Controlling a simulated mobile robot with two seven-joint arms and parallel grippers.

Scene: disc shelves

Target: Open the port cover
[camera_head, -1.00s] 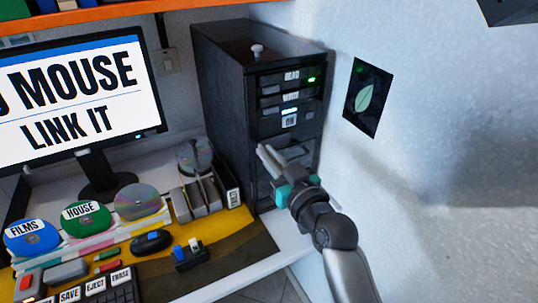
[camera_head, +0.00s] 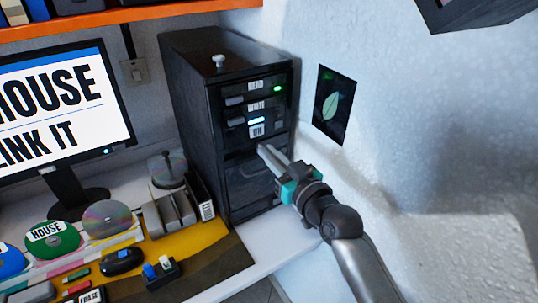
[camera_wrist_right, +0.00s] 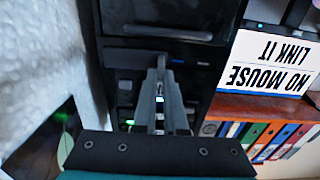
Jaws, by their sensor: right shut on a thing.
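The dark computer tower (camera_head: 192,120) stands upright on the desk against the wall. The port cover (camera_head: 248,185) is the dark panel low on its front, below the lit buttons. My right gripper (camera_head: 266,151) is at the cover's upper edge, just below the "ON" label. In the right wrist view, which shows the scene upside down, its fingers (camera_wrist_right: 160,68) are together on a dark bar at the cover's edge. The fingers hide part of that edge, and I cannot tell how far the cover is tilted. My left gripper is in neither view.
A monitor (camera_head: 60,100), discs (camera_head: 107,218), a disc spindle (camera_head: 167,168) and grey holders (camera_head: 168,213) stand left of the tower. The wall with a leaf sign (camera_head: 331,105) is close on the right. An orange shelf (camera_head: 130,16) runs above.

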